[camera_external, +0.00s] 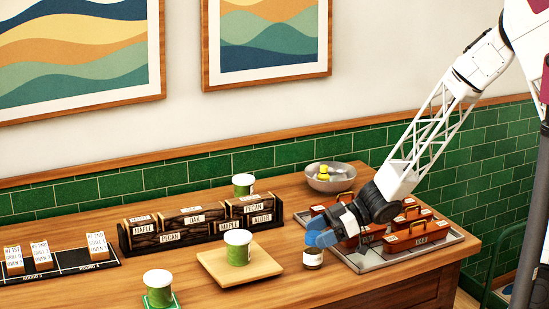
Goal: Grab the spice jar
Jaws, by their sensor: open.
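The spice jar (313,257) is a small jar with a pale label and a dark lower part. It stands upright on the wooden table, in front of the left edge of the grey tray. My gripper (317,240), with blue fingers, is directly above the jar and around its top. The fingers hide the jar's upper part. The gripper is open; whether a finger touches the jar cannot be told from this view.
The grey tray (367,263) with several brown cases (418,238) lies right of the jar. A metal bowl (331,182) stands behind. A green cup (239,252) sits on a wooden board (268,264) at left. Labelled wood blocks (183,221) stand behind.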

